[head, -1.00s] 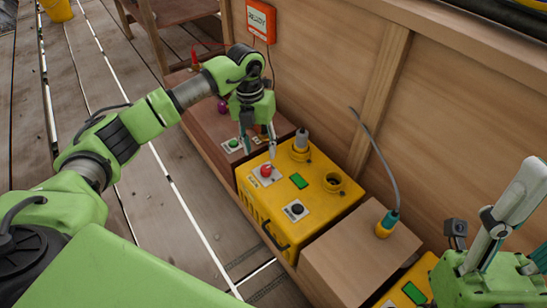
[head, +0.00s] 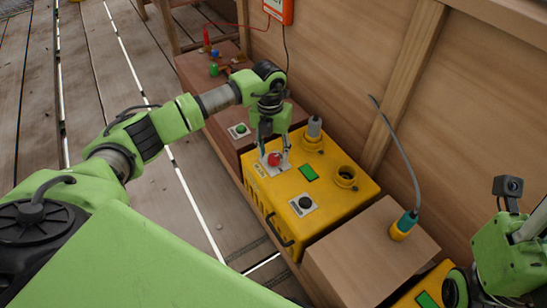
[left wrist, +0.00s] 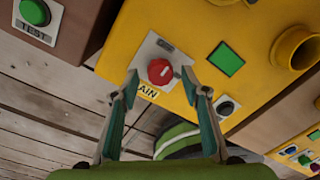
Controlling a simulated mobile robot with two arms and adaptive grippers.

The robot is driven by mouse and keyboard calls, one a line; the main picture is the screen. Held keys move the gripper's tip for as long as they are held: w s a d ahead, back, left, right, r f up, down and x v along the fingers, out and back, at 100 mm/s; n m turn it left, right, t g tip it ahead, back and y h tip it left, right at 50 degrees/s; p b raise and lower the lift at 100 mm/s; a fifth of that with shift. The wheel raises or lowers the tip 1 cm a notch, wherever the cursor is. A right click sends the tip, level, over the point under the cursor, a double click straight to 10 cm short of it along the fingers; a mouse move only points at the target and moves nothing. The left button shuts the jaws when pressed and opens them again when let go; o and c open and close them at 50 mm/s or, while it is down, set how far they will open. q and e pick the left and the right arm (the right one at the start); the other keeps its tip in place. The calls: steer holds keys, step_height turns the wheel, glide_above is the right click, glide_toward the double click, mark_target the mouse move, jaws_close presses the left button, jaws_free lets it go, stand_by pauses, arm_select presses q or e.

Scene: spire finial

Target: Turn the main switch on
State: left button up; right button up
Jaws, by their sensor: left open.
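The main switch is a red knob (head: 274,159) with a white mark, on a grey plate on top of the yellow box (head: 335,195). In the left wrist view the red knob (left wrist: 160,72) is near the centre, with a partly covered label ending in "AIN" below it. My left gripper (head: 274,154) is open just over the knob. In the wrist view its fingertips (left wrist: 160,76) lie on either side of the knob; I cannot tell whether they touch it. My right gripper (head: 500,255) is partly cut off at the right edge, its fingers unclear.
The yellow box also has a black knob (head: 305,202), a green screen (head: 309,172), a grey plug (head: 314,128) and an open socket (head: 346,174). A green TEST button (left wrist: 34,12) is on a brown box beside it. A loose cable plug (head: 404,224) stands on a wooden box (head: 370,255).

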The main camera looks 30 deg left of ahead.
arm_select(q)
steer(key=shift+f, duration=0.55)
steer(key=c, duration=1.1)
